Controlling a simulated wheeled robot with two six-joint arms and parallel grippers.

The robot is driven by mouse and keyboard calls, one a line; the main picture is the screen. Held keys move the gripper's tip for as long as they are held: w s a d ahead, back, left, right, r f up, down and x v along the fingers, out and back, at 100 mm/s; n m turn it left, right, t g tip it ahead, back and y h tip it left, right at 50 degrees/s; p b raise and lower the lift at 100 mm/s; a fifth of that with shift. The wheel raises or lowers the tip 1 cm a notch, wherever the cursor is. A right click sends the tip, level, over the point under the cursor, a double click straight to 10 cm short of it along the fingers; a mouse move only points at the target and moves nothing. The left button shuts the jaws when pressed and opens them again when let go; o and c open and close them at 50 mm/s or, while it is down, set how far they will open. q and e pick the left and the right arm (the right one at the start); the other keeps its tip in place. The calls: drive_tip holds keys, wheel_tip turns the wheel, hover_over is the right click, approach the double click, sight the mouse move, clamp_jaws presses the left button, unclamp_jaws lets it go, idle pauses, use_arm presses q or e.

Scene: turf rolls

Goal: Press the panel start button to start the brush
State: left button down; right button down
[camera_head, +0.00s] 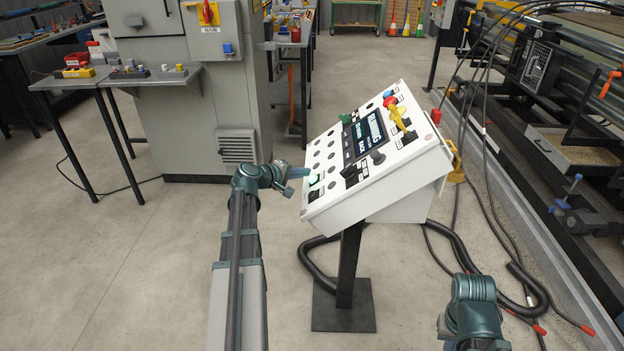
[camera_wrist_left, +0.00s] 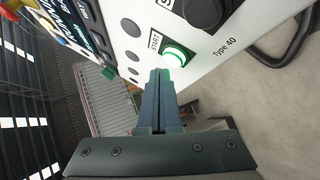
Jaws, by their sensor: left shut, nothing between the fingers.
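The white sloped control panel (camera_head: 345,150) stands on a dark post in front of me. Its start button is a green lit round button at the lower left of the panel (camera_head: 314,179); in the left wrist view the green button (camera_wrist_left: 178,55) glows beside a START label. My left gripper (camera_head: 303,172) is shut and empty at the panel's left edge. In the left wrist view its closed fingertips (camera_wrist_left: 160,74) are at the button's near edge; I cannot tell whether they touch it. My right gripper is out of view; only a right arm link shows.
A grey cabinet (camera_head: 222,90) stands behind left. Black cables and a hose (camera_head: 470,262) lie right of the post.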

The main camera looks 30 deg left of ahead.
use_arm(q)
drive_tip(key=shift+w+d+f, duration=0.1)
drive_tip(key=shift+d+f, duration=0.1)
drive_tip(key=shift+f, duration=0.1)
drive_tip(key=shift+w+d+f+b, duration=0.15)
drive_tip(key=shift+d+f+b, duration=0.15)
drive_tip(key=shift+b, duration=0.25)
idle(0.6)
drive_tip(key=shift+r, duration=0.1)
drive_tip(key=shift+s+a+r+p, duration=0.3)
drive_tip(key=shift+a+r+p, duration=0.25)
drive_tip(key=shift+p, duration=0.15)
drive_tip(key=a+r+p, duration=0.1)
drive_tip(key=s+r+p, duration=0.1)
drive_tip(key=a+r+p, duration=0.1)
drive_tip(key=shift+s+a+r+p, duration=0.3)
drive_tip(key=shift+a+r+p, duration=0.05)
drive_tip(key=shift+r+p, duration=0.05)
idle(1.0)
